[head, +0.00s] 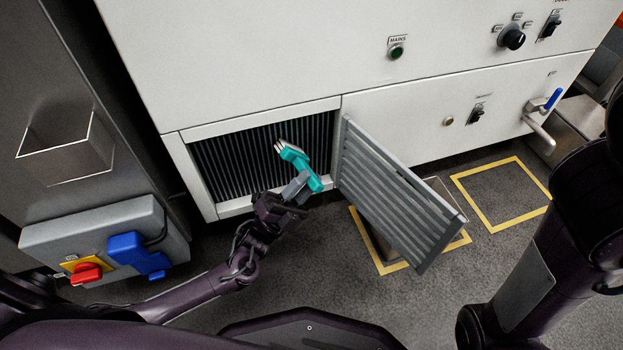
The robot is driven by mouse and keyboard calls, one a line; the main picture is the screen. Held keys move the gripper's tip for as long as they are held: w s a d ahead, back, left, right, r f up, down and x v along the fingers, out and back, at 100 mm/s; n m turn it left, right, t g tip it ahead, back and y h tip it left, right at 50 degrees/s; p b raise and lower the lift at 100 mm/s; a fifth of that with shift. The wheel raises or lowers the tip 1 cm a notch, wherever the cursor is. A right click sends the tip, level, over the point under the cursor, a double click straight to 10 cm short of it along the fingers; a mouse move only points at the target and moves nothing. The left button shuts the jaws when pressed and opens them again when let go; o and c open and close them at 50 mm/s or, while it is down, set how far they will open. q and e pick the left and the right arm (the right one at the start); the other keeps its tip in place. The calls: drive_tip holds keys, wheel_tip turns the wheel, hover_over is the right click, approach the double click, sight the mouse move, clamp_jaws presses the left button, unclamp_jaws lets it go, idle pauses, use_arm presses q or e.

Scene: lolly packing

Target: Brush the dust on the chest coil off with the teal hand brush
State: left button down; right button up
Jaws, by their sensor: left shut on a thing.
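The chest coil (222,172) is a row of dark upright fins inside the open bay low in the white machine. The teal hand brush (302,167) is in front of the coil's right half, its pale bristle end up and toward the fins. I cannot tell whether the bristles touch them. My left gripper (297,190) is shut on the brush's lower part, just outside the bay's lower edge. Dust is not clear to see on the fins at this size. My right arm shows at the right, but its gripper is out of view.
A slatted grille door (395,195) stands swung open right of the bay, close to the brush. A grey box (105,245) with red and blue fittings is at the left. A blue-handled valve (545,108) juts out at the right. Open floor lies in front.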

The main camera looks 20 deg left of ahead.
use_arm(q)
drive_tip(key=shift+a, duration=0.2)
drive_tip(key=shift+s+a, duration=0.25)
drive_tip(key=shift+a, duration=0.15)
idle(0.3)
drive_tip(key=shift+w+d, duration=0.75)
drive_tip(key=shift+d, duration=0.35)
drive_tip(key=shift+w+d, duration=0.35)
drive_tip(key=shift+d, duration=0.3)
drive_tip(key=shift+a, duration=0.1)
drive_tip(key=shift+s+a, duration=0.7)
drive_tip(key=shift+a, duration=0.3)
